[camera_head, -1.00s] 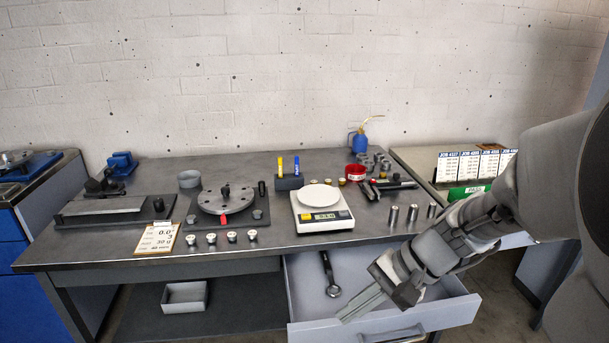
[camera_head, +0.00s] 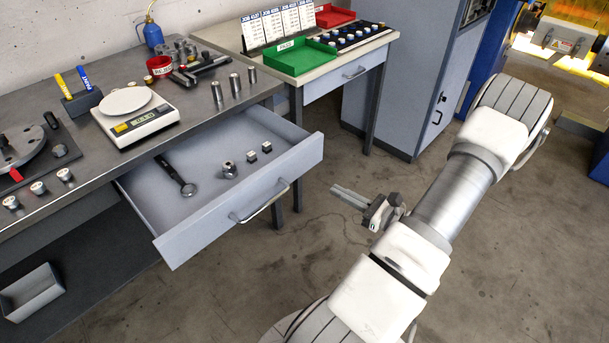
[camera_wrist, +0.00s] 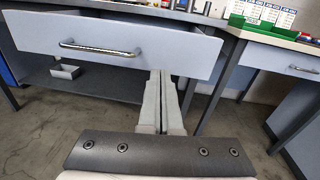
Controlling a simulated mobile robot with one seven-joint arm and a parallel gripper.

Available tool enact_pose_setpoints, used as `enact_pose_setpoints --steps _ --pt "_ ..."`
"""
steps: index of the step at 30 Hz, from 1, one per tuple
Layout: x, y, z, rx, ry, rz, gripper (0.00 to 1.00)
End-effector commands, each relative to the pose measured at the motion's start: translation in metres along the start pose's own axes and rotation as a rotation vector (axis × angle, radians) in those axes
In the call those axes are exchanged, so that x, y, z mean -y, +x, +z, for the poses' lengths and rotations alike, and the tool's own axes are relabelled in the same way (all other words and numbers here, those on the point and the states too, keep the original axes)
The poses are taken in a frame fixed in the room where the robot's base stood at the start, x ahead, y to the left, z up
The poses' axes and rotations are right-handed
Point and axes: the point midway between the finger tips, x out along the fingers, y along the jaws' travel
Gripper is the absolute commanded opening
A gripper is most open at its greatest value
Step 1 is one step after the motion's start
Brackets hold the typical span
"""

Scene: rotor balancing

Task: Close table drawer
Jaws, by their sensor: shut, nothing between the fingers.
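The table drawer (camera_head: 168,247) is pulled out from under the workbench (camera_head: 75,185). It has a grey-blue front with a bar handle (camera_head: 262,203).
A digital scale (camera_head: 140,122) and metal cylinders (camera_head: 235,86) stand on the workbench. A side table (camera_head: 330,60) with a green tray (camera_head: 300,57) is beyond the drawer. A grey bin (camera_head: 32,292) sits on the lower shelf. The floor before the drawer is clear.

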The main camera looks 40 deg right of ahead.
Motion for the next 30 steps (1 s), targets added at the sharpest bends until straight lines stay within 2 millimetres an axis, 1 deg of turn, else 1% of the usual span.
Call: enact_pose_setpoints --steps 1,4,6,8,11,21,24,27,30 --pt "0.005 -0.008 -0.01 0.01 0.023 -0.043 0.0" --pt "0.011 -0.016 -0.017 0.02 0.044 -0.086 0.0" --pt "0.013 -0.015 -0.018 0.023 0.049 -0.096 0.0" --pt "0.013 -0.01 -0.018 0.024 0.049 -0.095 0.0" --pt "0.014 0.005 -0.018 0.025 0.048 -0.091 0.0" --pt "0.02 0.077 -0.017 0.024 0.046 -0.089 0.0" --pt "0.021 0.095 -0.017 0.023 0.046 -0.089 0.0" --pt "0.023 0.108 -0.016 0.022 0.046 -0.09 0.0" --pt "0.024 0.117 -0.015 0.023 0.045 -0.091 0.0"
